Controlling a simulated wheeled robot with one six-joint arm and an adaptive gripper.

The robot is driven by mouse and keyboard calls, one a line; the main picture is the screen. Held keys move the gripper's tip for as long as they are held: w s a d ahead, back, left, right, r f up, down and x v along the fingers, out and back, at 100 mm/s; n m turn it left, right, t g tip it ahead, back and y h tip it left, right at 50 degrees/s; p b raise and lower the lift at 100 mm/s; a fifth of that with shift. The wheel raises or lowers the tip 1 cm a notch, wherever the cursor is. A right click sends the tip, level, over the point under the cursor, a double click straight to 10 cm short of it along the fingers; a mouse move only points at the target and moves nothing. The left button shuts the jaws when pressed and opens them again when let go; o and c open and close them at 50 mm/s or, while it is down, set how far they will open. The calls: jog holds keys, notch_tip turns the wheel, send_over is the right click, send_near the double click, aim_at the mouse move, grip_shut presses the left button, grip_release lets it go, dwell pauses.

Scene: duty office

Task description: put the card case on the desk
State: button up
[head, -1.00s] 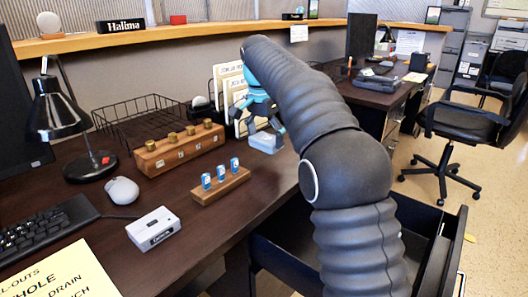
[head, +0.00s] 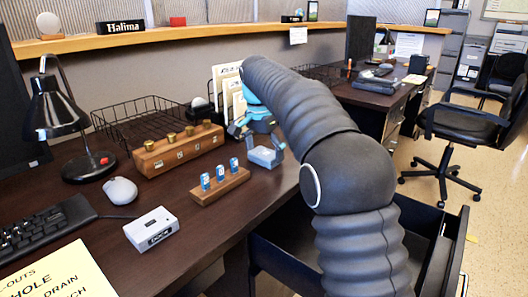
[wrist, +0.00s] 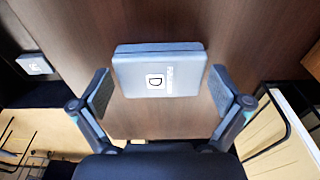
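The card case appears to be the grey flat case (wrist: 160,75) with a white "D" label, in the middle of the wrist view. In the head view the grey case (head: 265,156) sits on the dark desk (head: 110,215), near its right edge, just below my gripper (head: 262,130). In the wrist view my gripper (wrist: 166,92) is open, one finger on each side of the case, with a small gap at each side.
A wooden block (head: 180,150) with brass knobs and a small rack (head: 220,186) with blue-topped items stand left of the case. Another grey box (head: 152,229), a mouse (head: 120,190) and a file holder (head: 228,90) are on the desk. An open drawer (head: 285,255) lies below its edge.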

aim_at(261, 155)
notch_tip(261, 155, up, 12)
jog(key=s+p, duration=0.1)
jog(key=shift+a, duration=0.45)
dwell(0.3)
jog(key=shift+s+r, duration=0.1)
jog(key=s+d+n+t, duration=0.2)
jog(key=s+d+n, duration=0.2)
jog(key=s+d, duration=1)
jog(key=s+d+f+n+t, duration=0.1)
jog(key=s+d+f, duration=0.1)
jog(key=s+f, duration=0.6)
jog(key=s+d+f+n+t, duration=0.1)
jog(key=s+d+f+n, duration=0.1)
jog(key=s+f, duration=0.7)
jog(key=s+d, duration=0.1)
jog(key=s, duration=0.3)
jog(key=shift+s+f+n+y, duration=0.2)
jog(key=shift+s+n+y, duration=0.1)
jog(key=shift+y, duration=0.1)
